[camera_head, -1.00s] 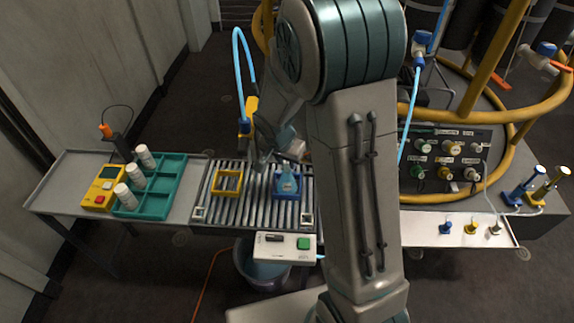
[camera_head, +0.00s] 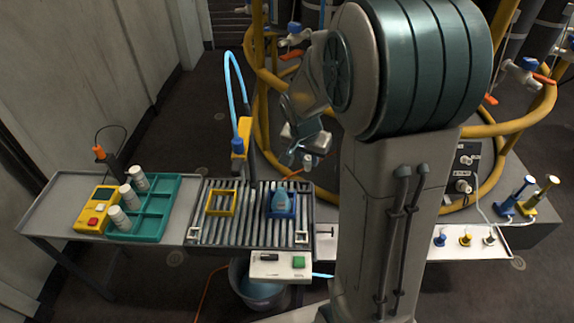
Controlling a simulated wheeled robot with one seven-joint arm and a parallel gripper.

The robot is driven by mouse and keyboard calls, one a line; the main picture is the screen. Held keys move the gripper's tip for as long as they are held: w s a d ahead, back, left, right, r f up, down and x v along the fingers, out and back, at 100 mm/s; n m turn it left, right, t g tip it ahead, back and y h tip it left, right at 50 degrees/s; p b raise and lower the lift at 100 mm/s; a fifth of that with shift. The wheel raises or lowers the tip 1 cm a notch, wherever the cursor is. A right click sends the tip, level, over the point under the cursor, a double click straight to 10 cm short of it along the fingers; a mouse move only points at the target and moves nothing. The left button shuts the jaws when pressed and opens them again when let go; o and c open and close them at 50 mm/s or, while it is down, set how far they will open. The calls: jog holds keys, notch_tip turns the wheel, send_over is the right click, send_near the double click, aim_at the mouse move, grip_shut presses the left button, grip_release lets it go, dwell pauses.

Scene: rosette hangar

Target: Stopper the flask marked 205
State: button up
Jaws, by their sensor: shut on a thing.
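A flask (camera_head: 281,201) with blue contents stands upright in a blue square holder (camera_head: 284,213) on the roller conveyor. Its number is too small to read. My gripper (camera_head: 297,159) is above and behind the flask, apart from it. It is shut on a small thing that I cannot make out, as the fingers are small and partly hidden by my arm. A blue stopper (camera_head: 439,240), a yellow stopper (camera_head: 465,240) and a pale stopper (camera_head: 489,240) stand on the white shelf at the right.
An empty yellow frame (camera_head: 221,203) sits on the conveyor left of the flask. A teal tray (camera_head: 150,228) with white bottles and a yellow device (camera_head: 97,210) are further left. A yellow post (camera_head: 240,135) with a blue hose rises behind the conveyor. A control box (camera_head: 280,266) is in front.

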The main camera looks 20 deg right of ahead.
jog(key=d+r, duration=0.2)
jog(key=d, duration=0.1)
jog(key=w+a+f+n+y+p, duration=0.1)
jog(key=a+f+n, duration=0.3)
jog(key=a, duration=0.6)
jog(key=shift+w+f+t+p, duration=0.3)
jog(key=shift+w+f+p, duration=0.1)
jog(key=shift+f, duration=0.95)
jog(key=shift+f+b, duration=0.35)
jog(key=shift+b, duration=0.15)
jog(key=shift+f+b, duration=0.95)
jog(key=shift+f, duration=0.05)
jog(key=shift+f+b, duration=0.45)
jog(key=shift+b, duration=0.25)
jog(key=o, duration=1.5)
jog(key=shift+c, duration=0.2)
